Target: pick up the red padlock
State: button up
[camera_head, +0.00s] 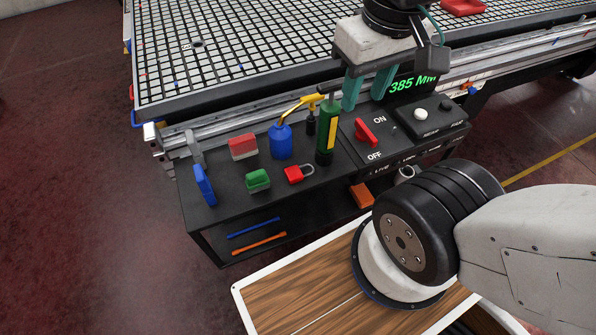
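The red padlock (293,175) lies on the black bench top, its grey shackle pointing right. It stands clear to view, between a green block-like item (258,181) and a green and yellow cylinder (326,135). My gripper (364,104) is above the control panel, up and to the right of the padlock. Its two teal fingers point down and are apart, with nothing seen between them. The gripper is well away from the padlock.
A blue oil can (280,142) with a yellow spout stands behind the padlock. A red and white block (243,147) and a blue item (204,186) are to the left. The control panel (391,134) has a red switch. The grid table (230,50) is behind.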

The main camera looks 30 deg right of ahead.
aim_at(293, 174)
jog(key=z, duration=1.75)
jog(key=k, duration=1)
jog(key=u, duration=2.05)
jog(key=i, duration=0.5)
jog(key=z, duration=0.05)
